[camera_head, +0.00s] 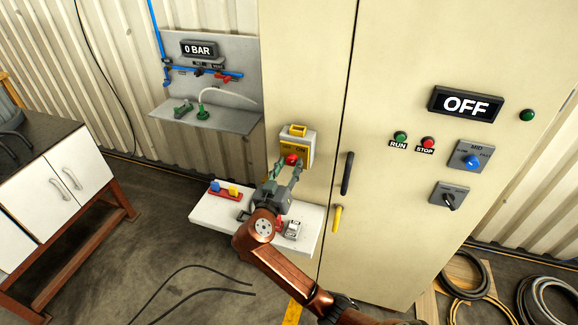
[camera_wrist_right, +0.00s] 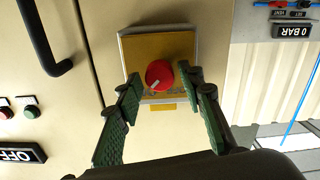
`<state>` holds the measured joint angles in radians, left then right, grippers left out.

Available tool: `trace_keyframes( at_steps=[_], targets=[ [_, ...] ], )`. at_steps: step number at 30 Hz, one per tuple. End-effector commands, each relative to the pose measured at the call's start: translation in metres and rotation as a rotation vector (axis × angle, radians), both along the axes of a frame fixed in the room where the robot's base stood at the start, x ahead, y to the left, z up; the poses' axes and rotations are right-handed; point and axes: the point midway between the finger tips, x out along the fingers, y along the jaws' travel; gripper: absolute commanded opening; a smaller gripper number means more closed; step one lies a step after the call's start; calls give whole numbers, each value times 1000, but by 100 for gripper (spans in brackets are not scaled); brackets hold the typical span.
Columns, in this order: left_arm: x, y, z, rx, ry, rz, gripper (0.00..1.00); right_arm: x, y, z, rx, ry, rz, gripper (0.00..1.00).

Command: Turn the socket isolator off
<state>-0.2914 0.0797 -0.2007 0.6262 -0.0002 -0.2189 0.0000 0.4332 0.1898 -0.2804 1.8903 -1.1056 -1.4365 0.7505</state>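The socket isolator is a yellow box (camera_head: 298,142) on the cabinet front, with a red rotary knob (camera_head: 291,160) low on its face. In the right wrist view the knob (camera_wrist_right: 159,75) has a small pale mark near its edge, and the yellow plate (camera_wrist_right: 150,46) shows around it. My left gripper is not in view.
A white shelf (camera_head: 210,211) below the isolator holds a red rack (camera_head: 226,193) with blue and yellow pieces. A black handle (camera_head: 347,173) and yellow handle (camera_head: 337,218) project at right. The cabinet display (camera_head: 466,104) reads OFF; the gauge (camera_head: 199,49) reads 0 BAR.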

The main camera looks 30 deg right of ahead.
Motion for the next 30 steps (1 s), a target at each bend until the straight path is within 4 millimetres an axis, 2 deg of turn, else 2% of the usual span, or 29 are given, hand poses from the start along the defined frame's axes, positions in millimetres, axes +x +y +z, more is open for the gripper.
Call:
trace_keyframes(
  at_steps=[6,14,23,30],
  targets=[
    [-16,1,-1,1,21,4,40,0,0,0,0,0,0,19],
    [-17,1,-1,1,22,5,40,0,0,0,1,1,0,1],
    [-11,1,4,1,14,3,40,0,0,0,-24,31,1,1],
    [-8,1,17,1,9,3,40,-1,0,2,-112,136,-2,1]
  ],
)
